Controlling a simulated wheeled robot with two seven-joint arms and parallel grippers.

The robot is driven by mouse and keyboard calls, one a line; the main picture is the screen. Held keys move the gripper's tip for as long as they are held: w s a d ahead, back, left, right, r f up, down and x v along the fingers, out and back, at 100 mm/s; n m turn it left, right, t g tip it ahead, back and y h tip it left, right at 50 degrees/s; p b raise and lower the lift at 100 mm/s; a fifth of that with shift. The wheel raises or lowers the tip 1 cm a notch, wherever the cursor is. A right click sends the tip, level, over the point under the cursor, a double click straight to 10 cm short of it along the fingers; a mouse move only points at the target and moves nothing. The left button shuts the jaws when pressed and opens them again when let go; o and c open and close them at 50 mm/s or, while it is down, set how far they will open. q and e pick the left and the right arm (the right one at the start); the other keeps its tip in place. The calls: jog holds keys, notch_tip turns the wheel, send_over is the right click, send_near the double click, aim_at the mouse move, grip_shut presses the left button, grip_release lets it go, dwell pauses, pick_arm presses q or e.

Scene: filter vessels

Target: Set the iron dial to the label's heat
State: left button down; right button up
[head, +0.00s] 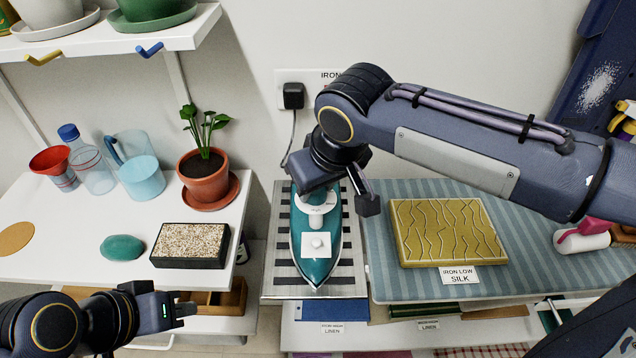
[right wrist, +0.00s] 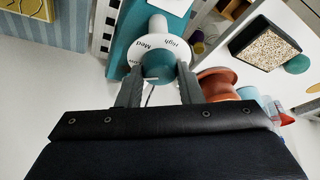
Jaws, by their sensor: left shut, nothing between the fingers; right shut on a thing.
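The teal iron (head: 325,268) rests on a striped metal-and-black stand. My right gripper (right wrist: 160,76) is shut on the iron's teal dial (right wrist: 158,66), one finger on each side. The white ring (right wrist: 172,46) around the dial reads "Med" and "High"; its other wording is partly hidden. A pale mark shows on the knob, but I cannot tell which word it points to. The label (head: 460,277) in front of the olive folded cloth (head: 430,228) reads "IRON LOW SILK". My left gripper (head: 188,309) is shut and empty at the lower left, away from the iron.
My right arm crosses above the blue striped board (head: 385,274). A potted plant (head: 203,180), a speckled block (head: 190,243) and a teal oval (head: 122,248) stand on the white table at left. A plug (head: 293,95) and its cord are behind the iron.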

dwell(0.4)
jog(key=o, duration=1)
jog(key=shift+r, duration=0.1)
jog(key=v, duration=0.7)
jog(key=shift+s+d+r+p, duration=0.1)
jog(key=shift+s+r+p, duration=0.05)
jog(key=shift+r+p, duration=0.15)
